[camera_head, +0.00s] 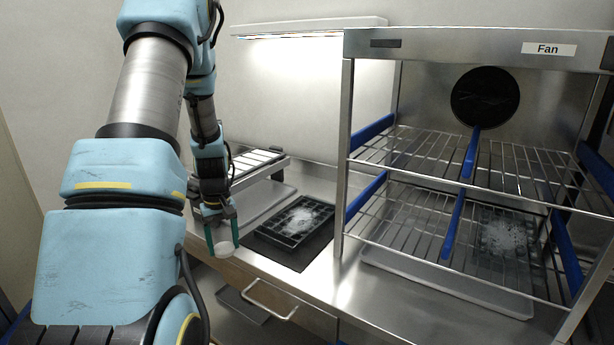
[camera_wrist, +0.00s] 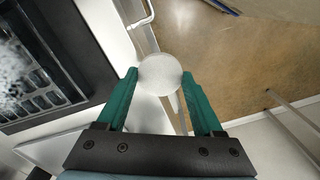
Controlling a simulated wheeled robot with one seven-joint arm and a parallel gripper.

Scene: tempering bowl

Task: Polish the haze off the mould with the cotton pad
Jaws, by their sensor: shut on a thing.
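The dark mould (camera_head: 299,221) lies on a black mat (camera_head: 273,248) on the steel counter, with a whitish haze over its middle. Its edge with several cavities and haze also shows at the left of the wrist view (camera_wrist: 38,75). My gripper (camera_head: 222,239) is shut on the round white cotton pad (camera_head: 224,249), left of the mould and near the counter's front edge. In the wrist view the pad (camera_wrist: 160,74) sits between the green fingertips of my gripper (camera_wrist: 160,85). The pad is apart from the mould.
A steel rack labelled Fan (camera_head: 548,48) stands on the right with wire shelves and blue rails. A second hazy mould-like piece (camera_head: 505,237) sits on its lower shelf. A low stand with a slatted top (camera_head: 255,160) is behind my gripper. A drawer handle (camera_head: 268,301) juts from the front.

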